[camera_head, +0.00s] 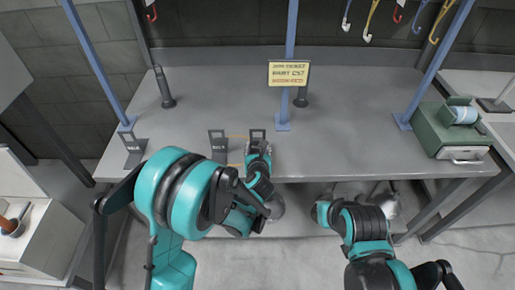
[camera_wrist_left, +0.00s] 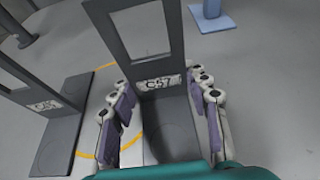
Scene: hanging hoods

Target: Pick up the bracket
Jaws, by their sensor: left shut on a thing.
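The grey bracket labelled C57 (camera_wrist_left: 158,82) stands upright on its base plate, with an open rectangular frame at the top. It also shows at the front of the table in the head view (camera_head: 257,134). My left gripper (camera_wrist_left: 161,92) has its padded fingers on either side of the bracket below the frame and is shut on it; in the head view it reaches in from the front (camera_head: 258,152). A second grey bracket (camera_wrist_left: 45,104) stands just left of it, also in the head view (camera_head: 218,142).
A third bracket (camera_head: 133,146) stands at the table's left front. A yellow ring (camera_wrist_left: 140,128) marks the table under the brackets. A job ticket sign (camera_head: 289,74) reading C57, blue posts (camera_head: 290,40) and a green box (camera_head: 455,135) stand around. The table's right middle is clear.

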